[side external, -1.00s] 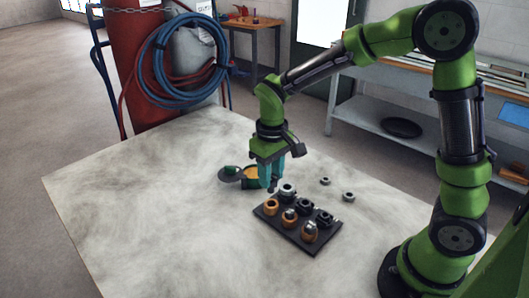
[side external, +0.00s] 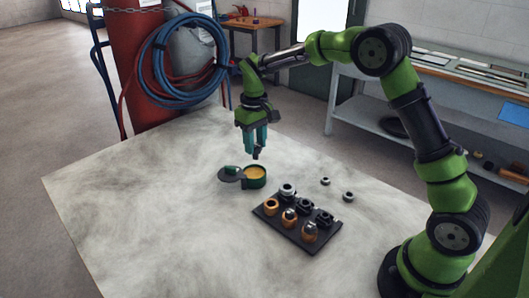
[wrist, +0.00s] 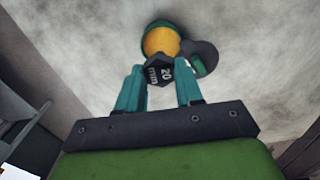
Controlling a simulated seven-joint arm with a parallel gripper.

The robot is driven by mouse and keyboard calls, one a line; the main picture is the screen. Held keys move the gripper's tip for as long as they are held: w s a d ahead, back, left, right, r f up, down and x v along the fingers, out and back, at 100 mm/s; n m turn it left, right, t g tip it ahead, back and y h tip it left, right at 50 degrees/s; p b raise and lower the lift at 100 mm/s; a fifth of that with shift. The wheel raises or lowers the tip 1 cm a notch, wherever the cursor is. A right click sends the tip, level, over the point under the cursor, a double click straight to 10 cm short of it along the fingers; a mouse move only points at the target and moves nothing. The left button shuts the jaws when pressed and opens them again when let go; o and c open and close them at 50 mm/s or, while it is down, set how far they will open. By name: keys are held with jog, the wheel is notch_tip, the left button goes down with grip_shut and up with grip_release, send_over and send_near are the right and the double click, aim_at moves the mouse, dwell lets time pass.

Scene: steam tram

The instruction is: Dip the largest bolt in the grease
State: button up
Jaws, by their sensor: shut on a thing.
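My gripper (side external: 256,153) is raised above the table, just above the grease tin. Its teal fingers are shut on a dark bolt; the hexagonal head (wrist: 159,71), marked 20, shows between the fingertips in the wrist view. In the side view the bolt's lower end (side external: 256,156) pokes out under the fingers, above and apart from the grease. The round green tin of yellow-orange grease (side external: 255,174) stands open, with its dark lid (side external: 231,176) lying at its left. The tin also shows just beyond the bolt in the wrist view (wrist: 160,40).
A black rack (side external: 286,236) holds several dark and brass-coloured pieces in front of the tin. Two small nuts (side external: 325,181) (side external: 348,196) lie on the table to the right. The left and front of the pale table (side external: 140,220) are clear.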

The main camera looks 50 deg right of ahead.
aim_at(254, 158)
jog(key=shift+w+r, duration=0.4)
jog(key=shift+r, duration=0.15)
jog(key=shift+n, duration=0.3)
jog(key=shift+f, duration=2.95)
jog(key=shift+s+f, duration=0.1)
jog(key=shift+f, duration=0.55)
jog(key=shift+r, duration=3.6)
